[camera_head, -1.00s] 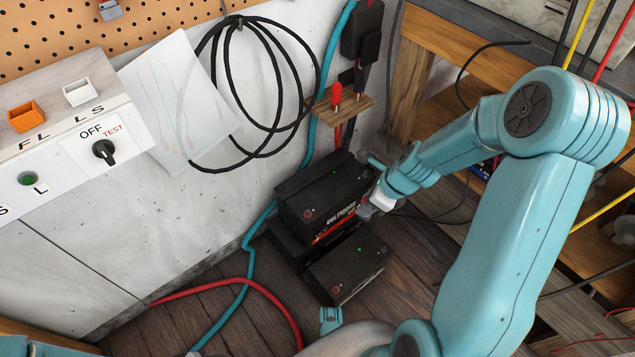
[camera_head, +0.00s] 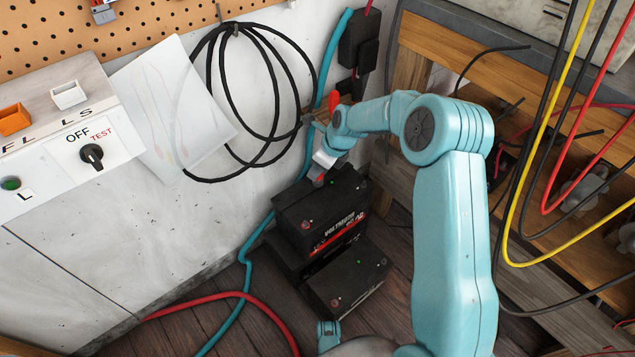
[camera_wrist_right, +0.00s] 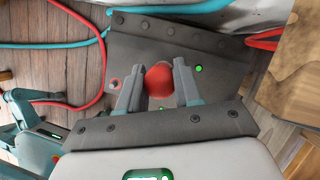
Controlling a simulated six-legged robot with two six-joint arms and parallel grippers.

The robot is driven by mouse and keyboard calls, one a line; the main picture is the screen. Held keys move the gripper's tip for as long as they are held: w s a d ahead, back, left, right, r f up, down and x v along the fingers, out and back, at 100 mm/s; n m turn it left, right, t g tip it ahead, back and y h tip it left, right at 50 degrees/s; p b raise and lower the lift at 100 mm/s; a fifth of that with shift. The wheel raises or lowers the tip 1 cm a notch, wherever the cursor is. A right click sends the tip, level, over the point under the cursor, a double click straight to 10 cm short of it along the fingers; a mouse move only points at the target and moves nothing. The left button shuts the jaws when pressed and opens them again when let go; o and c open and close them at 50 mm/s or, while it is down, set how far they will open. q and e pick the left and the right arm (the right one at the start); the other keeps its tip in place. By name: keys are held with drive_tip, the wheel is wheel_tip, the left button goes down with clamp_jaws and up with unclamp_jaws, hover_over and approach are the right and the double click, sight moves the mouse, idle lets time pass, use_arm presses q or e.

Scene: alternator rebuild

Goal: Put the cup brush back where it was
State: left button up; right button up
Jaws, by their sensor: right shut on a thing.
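My right gripper (camera_head: 317,178) is above the upper black battery, close below the small wooden shelf. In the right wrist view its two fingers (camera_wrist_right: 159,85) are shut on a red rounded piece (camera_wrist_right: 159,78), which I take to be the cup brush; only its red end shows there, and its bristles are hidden. In the head view the held thing is mostly hidden by the gripper. My left gripper is not in view.
The upper battery (camera_head: 322,207) is stacked at the wall, with another battery (camera_head: 345,283) in front. A red-handled tool (camera_head: 333,100) stands at the shelf. Coiled black cable (camera_head: 212,95) hangs on the wall. Teal hose (camera_head: 245,258) and red cable (camera_head: 205,298) run over the floor.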

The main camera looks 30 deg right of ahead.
sight(317, 180)
wheel_tip(317, 180, down, 6)
drive_tip(key=b, duration=0.3)
drive_tip(key=shift+w, duration=0.15)
drive_tip(key=shift+w+r, duration=0.1)
drive_tip(key=shift+r, duration=0.2)
drive_tip(key=o, duration=0.5)
drive_tip(key=shift+f, duration=0.2)
drive_tip(key=o, duration=0.4)
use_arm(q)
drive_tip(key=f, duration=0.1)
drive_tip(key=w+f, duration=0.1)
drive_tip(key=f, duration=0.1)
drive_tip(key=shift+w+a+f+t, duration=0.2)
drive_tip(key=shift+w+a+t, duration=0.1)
use_arm(e)
drive_tip(key=shift+o, duration=0.2)
